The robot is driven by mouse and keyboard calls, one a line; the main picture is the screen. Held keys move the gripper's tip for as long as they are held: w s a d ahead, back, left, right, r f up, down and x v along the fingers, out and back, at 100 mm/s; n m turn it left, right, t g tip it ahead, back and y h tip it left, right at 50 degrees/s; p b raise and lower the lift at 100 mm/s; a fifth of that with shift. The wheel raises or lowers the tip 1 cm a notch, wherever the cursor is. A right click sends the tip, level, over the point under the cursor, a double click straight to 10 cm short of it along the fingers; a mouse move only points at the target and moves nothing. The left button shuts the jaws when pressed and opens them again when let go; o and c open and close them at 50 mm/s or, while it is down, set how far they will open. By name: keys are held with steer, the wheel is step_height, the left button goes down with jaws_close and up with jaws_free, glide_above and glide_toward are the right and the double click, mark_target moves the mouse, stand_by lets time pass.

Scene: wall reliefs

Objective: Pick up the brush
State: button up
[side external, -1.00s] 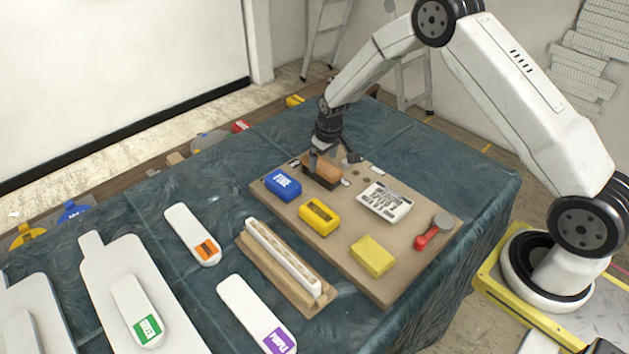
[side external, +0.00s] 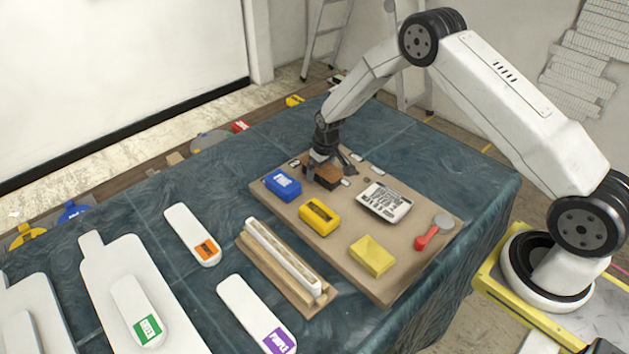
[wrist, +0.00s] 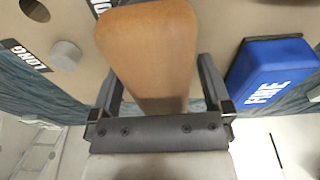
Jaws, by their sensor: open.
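The brush has a brown wooden top (side external: 327,176) and sits at the far end of the tan board (side external: 345,258). In the wrist view its wooden body (wrist: 152,55) fills the middle of the picture. My gripper (side external: 328,162) is down at the brush in the side view. In the wrist view my gripper (wrist: 160,88) is open, with one finger on each side of the wood. I cannot tell whether the fingers touch it. The gripper hides part of the brush in the side view.
A blue block (side external: 283,184) marked "FINE" is close beside the brush. The board also holds a yellow block (side external: 319,217), a pale yellow block (side external: 372,256), a printed white card (side external: 384,202) and a red-handled tool (side external: 433,231). A label (wrist: 27,57) and grey peg (wrist: 66,55) are near the brush.

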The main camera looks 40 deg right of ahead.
steer(key=c, duration=1.3)
steer(key=shift+r, duration=0.1)
steer(key=shift+r, duration=0.65)
step_height(320, 180, up, 2)
steer(key=s+r, duration=0.5)
steer(key=shift+a+r, duration=0.2)
steer(key=shift+r, duration=0.1)
steer(key=shift+s+a+r, duration=0.1)
steer(key=shift+s+r, duration=0.55)
steer(key=shift+s, duration=0.85)
steer(key=shift+s+a+r, duration=0.15)
steer(key=shift+s+r, duration=0.5)
steer(key=shift+s, duration=0.85)
steer(key=shift+s+a+r, duration=0.1)
steer(key=shift+s+r, duration=0.55)
steer(key=shift+s, duration=0.85)
